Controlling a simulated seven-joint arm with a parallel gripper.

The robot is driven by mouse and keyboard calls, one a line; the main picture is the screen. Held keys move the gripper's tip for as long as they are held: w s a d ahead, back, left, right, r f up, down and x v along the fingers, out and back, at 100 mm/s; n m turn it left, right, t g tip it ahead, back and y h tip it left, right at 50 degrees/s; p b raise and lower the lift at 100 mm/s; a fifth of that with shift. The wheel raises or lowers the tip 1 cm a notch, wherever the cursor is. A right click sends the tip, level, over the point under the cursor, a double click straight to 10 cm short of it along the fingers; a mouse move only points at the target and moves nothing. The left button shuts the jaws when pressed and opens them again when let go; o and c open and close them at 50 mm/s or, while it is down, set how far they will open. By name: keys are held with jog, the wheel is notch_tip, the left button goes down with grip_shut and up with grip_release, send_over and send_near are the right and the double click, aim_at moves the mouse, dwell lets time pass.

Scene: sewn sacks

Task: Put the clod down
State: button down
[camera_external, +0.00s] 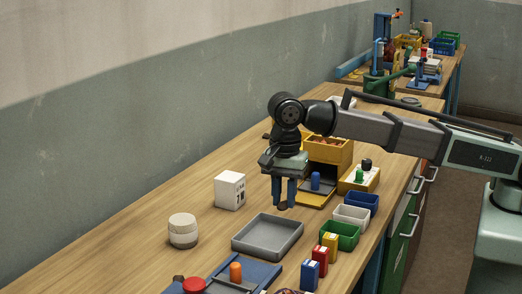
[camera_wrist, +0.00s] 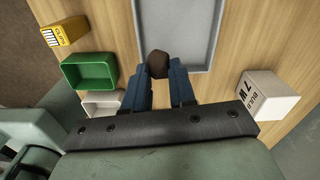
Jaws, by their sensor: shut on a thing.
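My gripper (camera_external: 284,205) points down above the wooden bench, with its blue fingers shut on a dark brown clod. The clod (camera_wrist: 159,65) shows between the fingertips in the wrist view, near the lower left part of a grey tray. In the external view the clod (camera_external: 283,206) is a small dark lump at the fingertips, just behind the grey tray (camera_external: 240,243). The tray is shallow and empty, and it also shows in the wrist view (camera_wrist: 183,60). Whether the clod is directly over the tray's rim I cannot tell.
A white box (camera_external: 229,190) and a round pale jar (camera_external: 183,232) stand left of the tray. A green bin (camera_external: 341,236), a white bin (camera_external: 351,215) and a blue bin (camera_external: 362,200) line the right edge. Red, yellow and blue small boxes stand nearby. Bare wood lies around the tray.

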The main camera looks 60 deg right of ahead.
jog(key=shift+r, duration=0.9)
jog(key=w+d+m, duration=0.2)
jog(key=w+d, duration=0.5)
jog(key=d, duration=0.4)
jog(key=w+d+m, duration=0.2)
jog(key=w+d, duration=0.6)
jog(key=d, duration=0.3)
send_over(249, 146)
jog(key=shift+d+f+n, duration=0.15)
jog(key=shift+d+n, duration=0.05)
jog(key=shift+n, duration=0.5)
jog(key=shift+f, duration=0.1)
jog(key=shift+f, duration=4.9)
